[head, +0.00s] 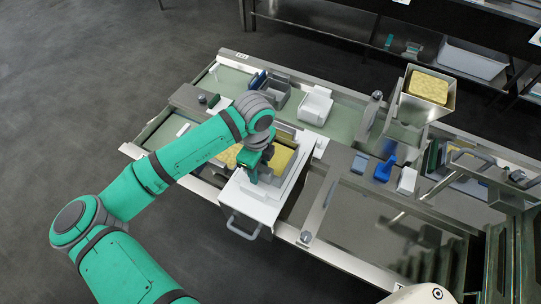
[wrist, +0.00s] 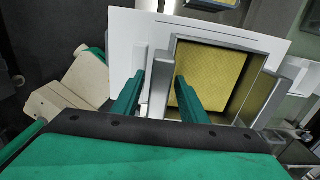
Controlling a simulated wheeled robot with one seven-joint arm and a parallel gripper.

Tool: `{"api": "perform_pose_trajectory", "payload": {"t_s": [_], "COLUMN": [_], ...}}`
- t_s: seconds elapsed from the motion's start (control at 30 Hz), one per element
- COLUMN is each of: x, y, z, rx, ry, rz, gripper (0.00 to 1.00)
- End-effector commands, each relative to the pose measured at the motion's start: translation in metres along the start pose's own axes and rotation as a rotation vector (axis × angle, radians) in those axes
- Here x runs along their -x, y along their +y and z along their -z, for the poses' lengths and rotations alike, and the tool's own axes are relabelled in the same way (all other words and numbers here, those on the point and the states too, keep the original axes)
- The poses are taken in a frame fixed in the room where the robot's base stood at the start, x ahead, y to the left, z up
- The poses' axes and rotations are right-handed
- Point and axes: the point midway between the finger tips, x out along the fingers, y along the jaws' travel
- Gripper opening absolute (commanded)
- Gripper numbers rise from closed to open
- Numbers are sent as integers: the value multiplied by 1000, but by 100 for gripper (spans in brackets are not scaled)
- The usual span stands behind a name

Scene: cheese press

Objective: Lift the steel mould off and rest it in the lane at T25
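The steel mould (wrist: 222,42) is a square, open-topped metal box with a yellow, textured block (wrist: 212,78) inside. It sits on a white board (wrist: 122,50) and has a grey upright grip (wrist: 160,86) on its left side in the wrist view. My gripper (wrist: 160,76) has its two green fingers apart, one on each side of this grip, with a gap visible beside it. In the head view my gripper (head: 258,166) is down at the mould, and my arm hides part of it. I cannot read a T25 label.
A second steel box (head: 428,92) with a yellow block stands at the back right. A white box (head: 315,106) and a grey holder (head: 284,96) stand behind my gripper. A blue-handled tool (head: 384,168) lies to the right. The green lane surface (head: 236,84) has bare stretches.

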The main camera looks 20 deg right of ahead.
Motion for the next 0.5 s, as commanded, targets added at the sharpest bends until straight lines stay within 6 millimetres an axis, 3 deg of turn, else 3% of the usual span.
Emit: {"api": "perform_pose_trajectory", "payload": {"t_s": [0.03, 0.2, 0.5], "x": [0, 0, 4], "y": [0, 0, -1], "z": [0, 0, 0], "rx": [0, 0, 0], "ry": [0, 0, 0], "rz": [0, 0, 3], "gripper": [39, 0, 0]}}
